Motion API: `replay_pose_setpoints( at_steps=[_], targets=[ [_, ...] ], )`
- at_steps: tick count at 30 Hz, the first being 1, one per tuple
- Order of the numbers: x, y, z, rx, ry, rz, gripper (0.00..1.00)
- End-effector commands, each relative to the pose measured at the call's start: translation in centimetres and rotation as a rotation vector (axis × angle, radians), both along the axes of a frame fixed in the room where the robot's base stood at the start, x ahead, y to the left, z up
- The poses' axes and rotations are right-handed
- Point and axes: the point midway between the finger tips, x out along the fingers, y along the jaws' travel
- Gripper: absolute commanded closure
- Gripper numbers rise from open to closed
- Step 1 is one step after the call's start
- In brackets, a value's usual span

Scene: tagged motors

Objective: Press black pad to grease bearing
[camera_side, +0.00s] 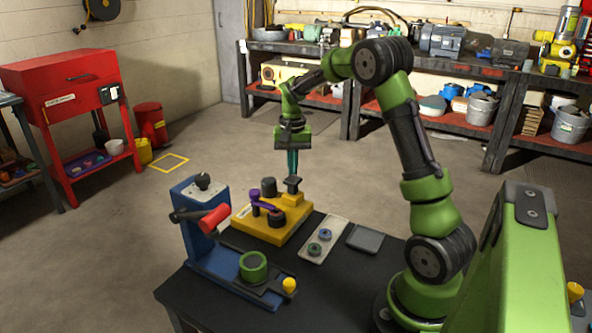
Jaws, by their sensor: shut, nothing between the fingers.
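A yellow fixture (264,232) stands on the dark table. At its back right corner is a post topped with a flat black pad (293,184). My gripper (292,173) points straight down just above this pad, fingers shut and empty. I cannot tell whether the fingertips touch the pad. The fixture also carries a black cylinder (268,187), a purple arm (263,204) and a dark round part under that arm (277,217). Small ring-shaped parts, one blue (325,234) and one green (313,248), lie on a pale tray (330,251). I cannot tell which part is the bearing.
A blue press (206,225) with a red-ended handle (216,219) stands at the table's left. A green ring (254,267) and a yellow knob (289,285) are on its base. A grey empty tray (365,239) lies right of the pale tray. The table's front is clear.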

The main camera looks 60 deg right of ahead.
Motion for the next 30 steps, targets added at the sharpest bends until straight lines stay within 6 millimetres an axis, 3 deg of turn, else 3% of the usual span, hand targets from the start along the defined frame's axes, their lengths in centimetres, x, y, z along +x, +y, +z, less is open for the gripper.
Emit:
replay_pose_setpoints(
  at_steps=[7, 30],
  targets=[
    [0.0, 0.0, -0.2, 0.000, 0.001, 0.000, 1.00],
    [0.0, 0.0, -3.7, 0.000, 0.001, 0.000, 1.00]
  ],
)
